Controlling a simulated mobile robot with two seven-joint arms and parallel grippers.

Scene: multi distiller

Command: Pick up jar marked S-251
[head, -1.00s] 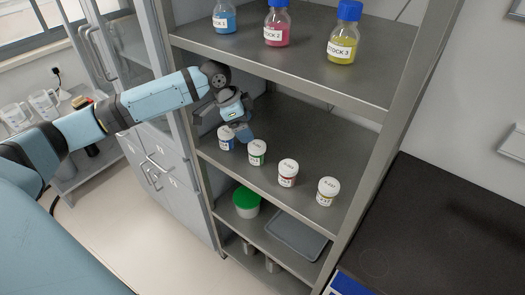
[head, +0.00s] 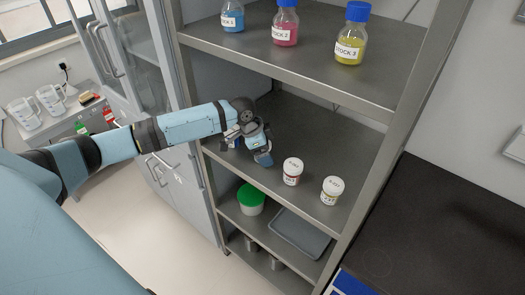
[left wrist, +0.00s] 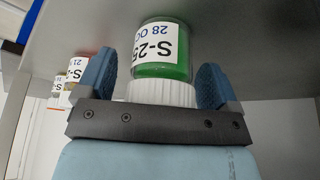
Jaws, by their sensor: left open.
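A jar with a white lid and green contents (left wrist: 165,68) stands between the two blue fingers of my left gripper (left wrist: 165,85) in the left wrist view. Its label, seen upside down, reads "S-25" and "28 OC"; the last character is out of sight round the side. The fingers are open, one on each side of the jar, with a gap visible beside it. In the head view my left gripper (head: 258,150) is over the middle shelf and hides this jar.
A green-lidded tub (head: 250,199) and grey tray (head: 299,235) are below.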

